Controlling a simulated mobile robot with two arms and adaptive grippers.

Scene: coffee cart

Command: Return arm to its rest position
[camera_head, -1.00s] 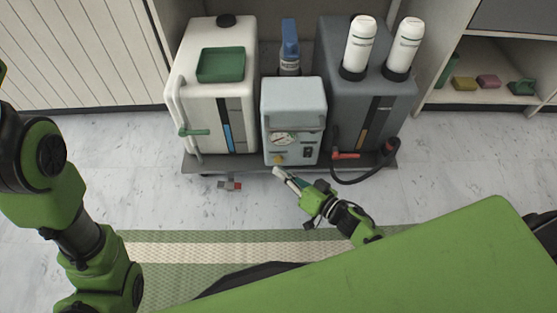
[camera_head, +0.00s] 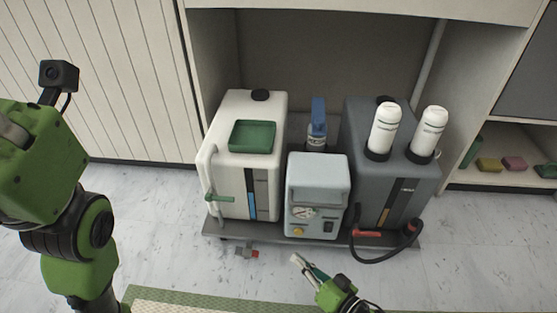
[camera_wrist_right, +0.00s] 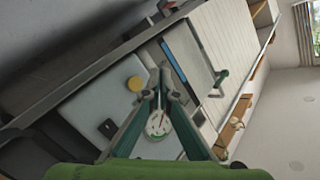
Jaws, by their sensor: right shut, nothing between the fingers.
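My right gripper (camera_head: 306,265) is at the bottom middle of the head view, in front of the cart. It is shut with nothing between its fingers. In the right wrist view its fingertips (camera_wrist_right: 158,84) meet in front of the light grey box with a dial gauge (camera_wrist_right: 158,124) and a yellow knob. That box (camera_head: 318,180) stands in the middle of the cart in the head view, apart from the gripper. My left arm (camera_head: 75,225) shows at the left edge of the head view; its gripper is out of view.
A low cart (camera_head: 270,238) holds a white tank (camera_head: 226,165) with a green tray (camera_head: 252,137), a dark grey tank (camera_head: 372,180) with two white bottles, and a blue-topped bottle (camera_head: 318,118). A black hose (camera_head: 385,258) loops at the front right. Shelves stand at right; floor in front is mostly clear.

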